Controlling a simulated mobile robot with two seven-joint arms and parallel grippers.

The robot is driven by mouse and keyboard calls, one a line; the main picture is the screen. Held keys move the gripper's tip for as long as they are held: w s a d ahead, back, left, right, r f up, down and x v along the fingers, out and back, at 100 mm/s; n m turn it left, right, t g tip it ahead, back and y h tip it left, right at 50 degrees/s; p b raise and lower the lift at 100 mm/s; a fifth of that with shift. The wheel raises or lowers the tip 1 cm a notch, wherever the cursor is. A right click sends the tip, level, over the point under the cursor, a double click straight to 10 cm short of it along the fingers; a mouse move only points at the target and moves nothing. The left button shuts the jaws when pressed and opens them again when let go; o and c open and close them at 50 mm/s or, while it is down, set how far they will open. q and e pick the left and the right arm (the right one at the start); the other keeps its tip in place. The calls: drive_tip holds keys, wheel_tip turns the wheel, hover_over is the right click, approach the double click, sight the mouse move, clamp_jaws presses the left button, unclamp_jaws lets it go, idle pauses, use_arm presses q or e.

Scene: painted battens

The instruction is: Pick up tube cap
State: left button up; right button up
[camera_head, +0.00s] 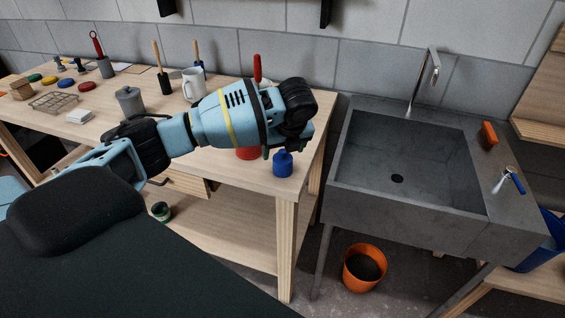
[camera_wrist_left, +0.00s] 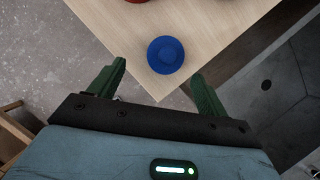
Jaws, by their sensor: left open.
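A small blue piece (camera_head: 283,163) with a narrower top stands upright near the right front corner of the wooden table. It looks like the tube cap, though I cannot tell for sure. In the left wrist view it is a round blue shape (camera_wrist_left: 166,55), seen from above, near the table's corner. My left gripper (camera_wrist_left: 158,74) is open and empty, its green fingers apart on either side of the blue piece in that view, with no contact visible. In the head view my left wrist hides the fingers and part of the table behind. My right gripper is not in view.
A red object (camera_head: 249,154) sits just left of the blue piece, partly hidden by my arm. A white mug (camera_head: 193,85), a grey canister (camera_head: 130,102) and several tools stand further back. A grey sink (camera_head: 350,200) stands to the right, an orange bucket (camera_head: 364,284) on the floor.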

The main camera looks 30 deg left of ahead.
sight(284, 160)
use_arm(q)
drive_tip(key=shift+d+b+x, duration=0.15)
drive_tip(key=shift+d+x, duration=0.05)
drive_tip(key=shift+x, duration=1.75)
drive_tip(key=shift+d+b+x, duration=0.15)
drive_tip(key=shift+d+x, duration=0.05)
drive_tip(key=shift+x, duration=1.75)
drive_tip(key=shift+w, duration=0.15)
drive_tip(key=c, duration=1)
